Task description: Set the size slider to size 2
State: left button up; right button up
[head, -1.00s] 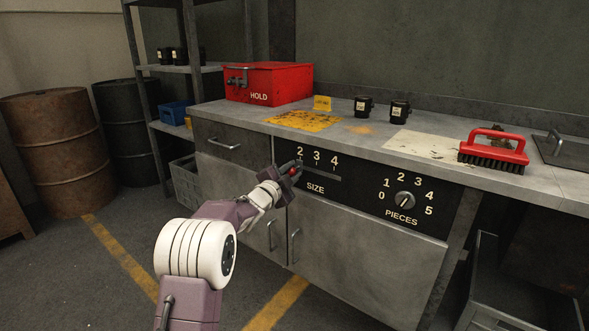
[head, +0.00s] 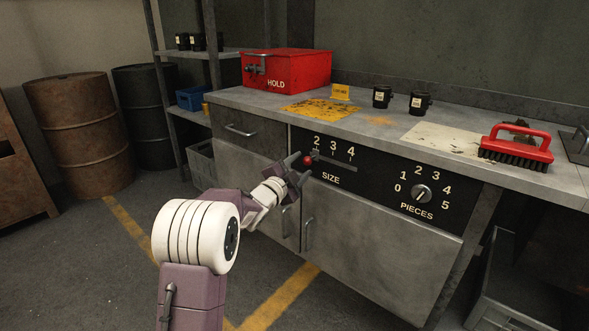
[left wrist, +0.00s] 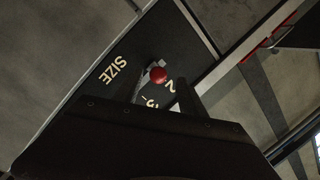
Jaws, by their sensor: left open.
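The size slider has a red ball knob (head: 308,160) at the left end of its slot, by the number 2 on the black SIZE panel (head: 341,166). In the left wrist view the red knob (left wrist: 159,75) shows beside the number 2. My left gripper (head: 301,166) is open in front of the panel, with its fingers on either side of the knob. In the left wrist view the knob appears between the two spread fingers (left wrist: 162,92). Whether either finger touches it I cannot tell. My right gripper is not in view.
The PIECES dial (head: 421,193) is to the right on the same panel. Cabinet doors with handles (head: 308,233) lie below. On the counter (head: 240,97) stand a red HOLD box (head: 287,71), two black mugs and a red brush (head: 517,147). Floor in front is open.

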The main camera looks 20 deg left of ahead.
pick_arm(q)
jog(key=shift+s+a+p, duration=0.2)
jog(key=shift+s+p, duration=0.05)
jog(key=shift+s, duration=0.85)
jog(key=shift+s+a+p, duration=0.15)
jog(key=shift+s+p, duration=0.05)
jog(key=shift+s, duration=0.9)
jog(key=shift+d, duration=0.1)
